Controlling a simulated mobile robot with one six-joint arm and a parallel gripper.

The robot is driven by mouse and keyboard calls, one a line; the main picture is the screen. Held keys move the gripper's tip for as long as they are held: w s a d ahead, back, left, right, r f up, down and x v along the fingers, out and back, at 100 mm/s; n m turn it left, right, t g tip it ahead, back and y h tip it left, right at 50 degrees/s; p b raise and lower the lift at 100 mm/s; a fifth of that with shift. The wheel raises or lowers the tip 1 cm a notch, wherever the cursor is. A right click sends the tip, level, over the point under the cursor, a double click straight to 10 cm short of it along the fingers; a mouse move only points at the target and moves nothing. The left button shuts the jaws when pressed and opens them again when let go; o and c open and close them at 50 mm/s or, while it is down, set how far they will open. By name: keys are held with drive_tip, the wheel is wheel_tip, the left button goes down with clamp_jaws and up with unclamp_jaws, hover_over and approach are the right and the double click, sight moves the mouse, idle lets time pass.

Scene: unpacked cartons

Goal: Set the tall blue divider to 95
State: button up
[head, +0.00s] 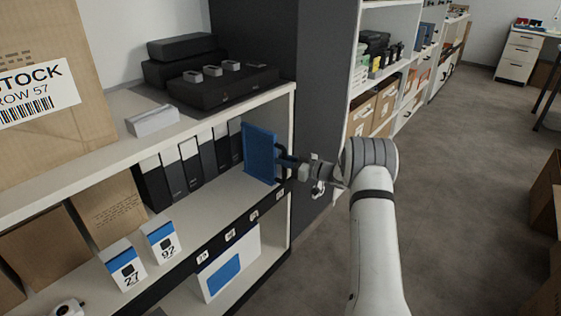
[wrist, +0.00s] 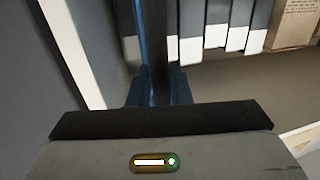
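The tall blue divider (head: 259,152) stands upright on the middle shelf (head: 215,205), near its right end, to the right of a row of black and grey binders (head: 187,162). My gripper (head: 286,160) is at the divider's front edge. In the wrist view the divider (wrist: 155,45) runs edge-on between the two fingers (wrist: 160,90), one on each side, with no clear gap. The shelf's front strip carries several small number labels (head: 230,235), too small to read surely. White-and-blue boxes marked 27 (head: 124,265) and 92 (head: 161,242) stand further left.
A grey side panel (head: 322,100) closes the bay just right of the divider. Brown cartons (head: 110,205) fill the left of the shelf. Bare shelf lies before the binders. A white box with a blue panel (head: 230,265) is below.

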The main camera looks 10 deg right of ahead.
drive_tip(key=shift+o, duration=1.4)
drive_tip(key=shift+w+d, duration=0.15)
drive_tip(key=shift+d, duration=0.25)
drive_tip(key=shift+o, duration=0.4)
drive_tip(key=shift+a, duration=0.15)
drive_tip(key=p+v, duration=0.2)
drive_tip(key=v, duration=0.6)
drive_tip(key=shift+a, duration=0.1)
